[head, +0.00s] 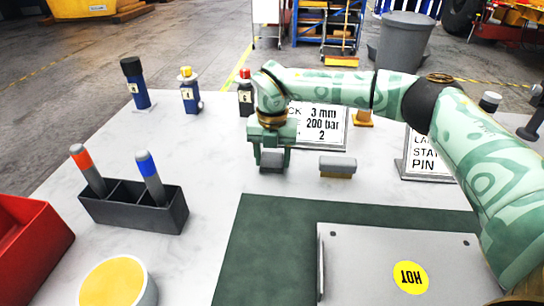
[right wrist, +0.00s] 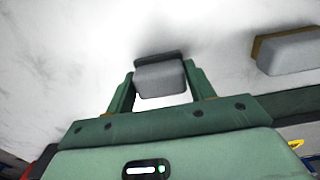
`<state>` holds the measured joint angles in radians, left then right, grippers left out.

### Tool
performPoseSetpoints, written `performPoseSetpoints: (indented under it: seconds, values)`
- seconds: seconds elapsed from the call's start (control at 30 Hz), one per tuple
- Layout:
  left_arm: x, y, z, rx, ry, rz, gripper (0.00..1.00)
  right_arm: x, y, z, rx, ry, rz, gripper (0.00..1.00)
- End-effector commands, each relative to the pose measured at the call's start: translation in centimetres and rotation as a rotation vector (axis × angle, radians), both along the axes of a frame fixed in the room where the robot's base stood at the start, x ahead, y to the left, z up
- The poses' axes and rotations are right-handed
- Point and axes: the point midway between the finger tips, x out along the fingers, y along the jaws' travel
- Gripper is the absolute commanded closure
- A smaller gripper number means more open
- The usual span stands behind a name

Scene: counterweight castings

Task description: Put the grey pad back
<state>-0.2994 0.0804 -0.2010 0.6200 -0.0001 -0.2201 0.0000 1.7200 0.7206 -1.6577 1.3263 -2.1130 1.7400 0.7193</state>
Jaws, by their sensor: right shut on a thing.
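A small grey pad with a dark edge sits between the fingers of my right gripper (head: 273,166); in the right wrist view the pad (right wrist: 161,81) shows squarely between both fingers. My right gripper is shut on it, over the white tabletop beyond the dark green mat. I cannot tell whether the pad touches the table. A second grey block with a tan underside (head: 338,167) lies on the table just right of the gripper; it also shows in the right wrist view (right wrist: 288,50). My left gripper is not in view.
Signs (head: 322,124) stand behind the gripper, with several bottles at the back left. A black holder (head: 135,210) with two markers, a red bin (head: 32,240) and a yellow-topped round pot (head: 115,283) stand left. A grey plate marked HOT (head: 365,255) lies on the green mat (head: 262,240).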

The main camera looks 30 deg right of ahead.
Motion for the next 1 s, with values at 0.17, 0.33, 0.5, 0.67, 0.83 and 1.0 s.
performPoseSetpoints:
  seconds: [0.17, 0.33, 0.5, 0.67, 0.83, 1.0]
  values:
    - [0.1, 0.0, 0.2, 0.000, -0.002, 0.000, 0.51, 0.0, 0.0, -0.5, 0.000, 0.000, 0.000, 0.71]
    - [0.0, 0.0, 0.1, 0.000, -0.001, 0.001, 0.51, 0.0, 0.0, -0.5, 0.000, 0.000, 0.000, 0.24]
    - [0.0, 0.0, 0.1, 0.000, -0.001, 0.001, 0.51, 0.0, 0.0, -0.5, 0.000, 0.000, 0.000, 0.24]
    - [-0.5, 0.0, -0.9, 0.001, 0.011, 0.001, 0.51, 0.1, 0.0, -0.9, 0.000, 0.002, 0.000, 0.24]
    - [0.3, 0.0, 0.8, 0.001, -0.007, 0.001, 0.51, 0.1, 0.2, 3.7, 0.000, -0.009, 0.000, 0.24]
    - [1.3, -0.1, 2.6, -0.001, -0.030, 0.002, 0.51, 0.6, 0.6, 8.7, 0.001, -0.008, 0.000, 0.24]
